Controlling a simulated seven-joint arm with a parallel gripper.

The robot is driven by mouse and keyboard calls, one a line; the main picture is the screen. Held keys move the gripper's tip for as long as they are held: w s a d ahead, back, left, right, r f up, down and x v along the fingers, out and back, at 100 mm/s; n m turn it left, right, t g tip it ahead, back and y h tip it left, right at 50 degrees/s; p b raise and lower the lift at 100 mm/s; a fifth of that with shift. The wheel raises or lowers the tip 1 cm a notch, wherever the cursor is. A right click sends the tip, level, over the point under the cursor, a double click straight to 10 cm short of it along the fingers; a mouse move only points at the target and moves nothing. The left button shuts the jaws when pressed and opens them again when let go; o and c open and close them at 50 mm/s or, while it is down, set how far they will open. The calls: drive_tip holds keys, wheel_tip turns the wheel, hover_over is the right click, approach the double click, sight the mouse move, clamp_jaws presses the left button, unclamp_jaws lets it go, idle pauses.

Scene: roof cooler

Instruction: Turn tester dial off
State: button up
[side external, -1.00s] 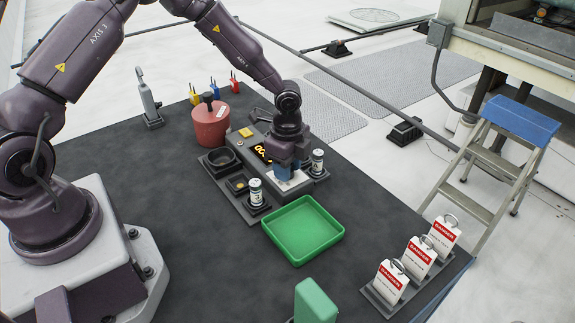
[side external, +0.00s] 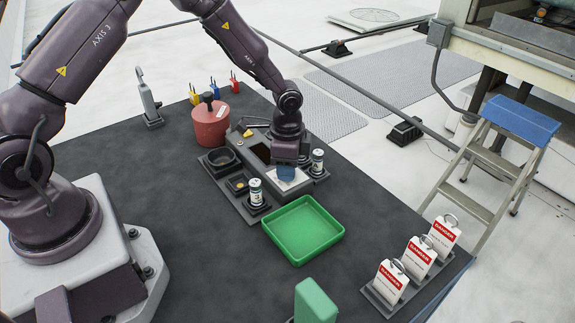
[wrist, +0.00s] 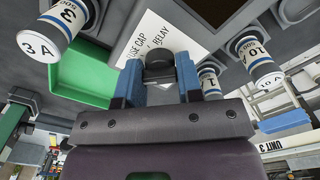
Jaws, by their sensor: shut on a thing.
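My gripper (side external: 286,168) is over the front part of the tester (side external: 254,140), fingers pointing down. In the wrist view its two blue fingers (wrist: 160,82) are shut on the round black dial (wrist: 158,64). The dial sits beside a white label (wrist: 165,40) with partly visible words, including "CAP" and "RELAY". The tester's display (side external: 261,152) looks dark. The dial is hidden behind my gripper in the side view, and I cannot read its pointer.
White-labelled cylinders stand close on both sides, one at the left (side external: 256,191) and one at the right (side external: 317,162). A green tray (side external: 302,230) lies in front. A red lidded pot (side external: 211,125) and small coloured padlocks are behind. Danger tags (side external: 418,257) stand at the right edge.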

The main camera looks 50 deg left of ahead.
drive_tip(key=shift+n, duration=1.6)
drive_tip(key=o, duration=0.9)
wheel_tip(320, 180, up, 13)
